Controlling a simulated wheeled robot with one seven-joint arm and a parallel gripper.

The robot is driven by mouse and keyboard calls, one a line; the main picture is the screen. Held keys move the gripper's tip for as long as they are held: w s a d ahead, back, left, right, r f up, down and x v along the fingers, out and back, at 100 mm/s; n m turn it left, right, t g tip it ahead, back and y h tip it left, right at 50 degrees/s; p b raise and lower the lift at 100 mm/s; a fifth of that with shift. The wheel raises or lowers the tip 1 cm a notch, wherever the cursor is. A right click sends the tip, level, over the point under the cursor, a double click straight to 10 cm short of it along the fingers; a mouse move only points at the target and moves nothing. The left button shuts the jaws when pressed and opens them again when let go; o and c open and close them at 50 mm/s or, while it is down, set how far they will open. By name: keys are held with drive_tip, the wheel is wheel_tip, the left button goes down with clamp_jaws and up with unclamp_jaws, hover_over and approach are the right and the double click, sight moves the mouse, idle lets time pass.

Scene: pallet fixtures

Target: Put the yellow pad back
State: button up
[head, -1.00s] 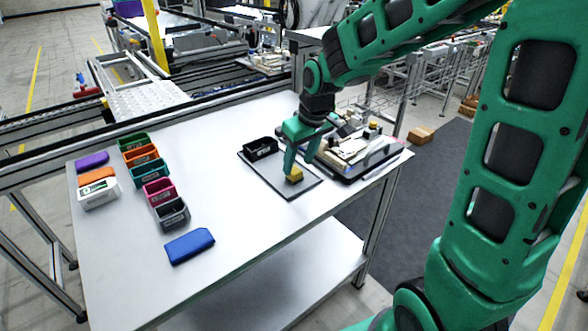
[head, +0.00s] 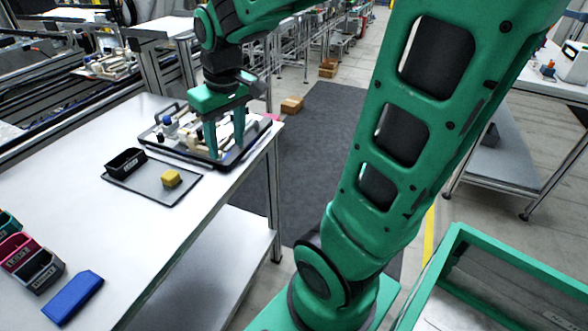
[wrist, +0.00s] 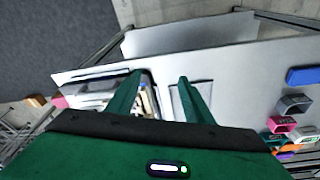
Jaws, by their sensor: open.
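The yellow pad (head: 171,178) is a small block lying on the dark flat tray (head: 158,190), right of a black bin (head: 126,163) on the same tray. My gripper (head: 225,152) is open and empty, pointing down over the black pallet fixture (head: 240,158) with its pale parts, to the right of the yellow pad. The wrist view also shows my gripper's two fingers (wrist: 160,82) spread apart, with the fixture between and to the left of them. The yellow pad is not discernible in the wrist view.
A blue block (head: 73,297) lies at the table's front left, near grey and pink bins (head: 17,251); these bins show too in the wrist view (wrist: 283,124). The white tabletop (head: 150,240) in front of the tray is clear. A green-rimmed container (head: 520,262) stands at lower right.

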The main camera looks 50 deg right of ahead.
drive_tip(key=s+d+f+m+g, duration=0.1)
drive_tip(key=s+d+f+m, duration=0.1)
drive_tip(key=s, duration=0.7)
drive_tip(key=s+d+f+m+g, duration=0.1)
drive_tip(key=s+d+m, duration=0.3)
drive_tip(key=s, duration=0.5)
drive_tip(key=shift+s+d+f, duration=0.3)
drive_tip(key=shift+f, duration=0.05)
drive_tip(key=shift+w+f, duration=0.25)
drive_tip(key=shift+w, duration=0.45)
